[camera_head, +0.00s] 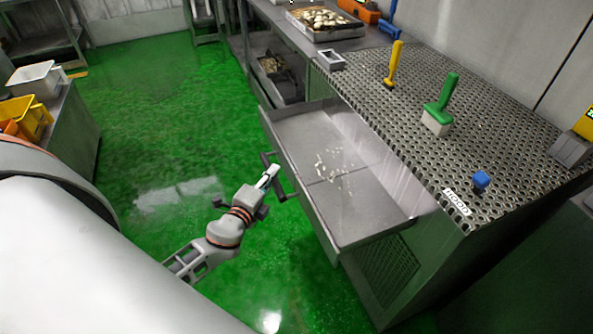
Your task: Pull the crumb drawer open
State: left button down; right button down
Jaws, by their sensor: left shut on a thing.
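The crumb drawer (350,222) is a wide, shallow grey metal drawer that stands pulled out from the left side of the metal bench. Pale crumbs (335,166) lie scattered on its floor. A dark handle (282,193) sits on the outer face of the drawer's front. My left gripper (271,176) is at this handle and is shut on it. The fingertips are small and partly hidden against the handle. My right gripper is not in view.
A tray of pale pieces (325,22) stands beyond. A side table with a yellow bin (28,118) is left. Green floor between is clear.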

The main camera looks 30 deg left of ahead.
pick_arm(q)
jog(key=s+a, duration=0.1)
jog(key=s, duration=0.1)
jog(key=s+a+b, duration=0.1)
jog(key=s+a, duration=0.1)
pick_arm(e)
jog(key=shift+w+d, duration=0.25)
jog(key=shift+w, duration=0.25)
pick_arm(q)
jog(key=shift+w, duration=0.1)
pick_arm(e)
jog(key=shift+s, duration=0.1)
pick_arm(q)
jog(key=c, duration=2)
grip_release()
jog(key=shift+o, duration=0.4)
jog(key=s+d+r, duration=0.1)
jog(key=s, duration=0.6)
jog(key=shift+s, duration=0.25)
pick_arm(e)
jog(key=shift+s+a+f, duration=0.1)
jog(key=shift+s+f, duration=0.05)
pick_arm(q)
jog(key=shift+r, duration=0.1)
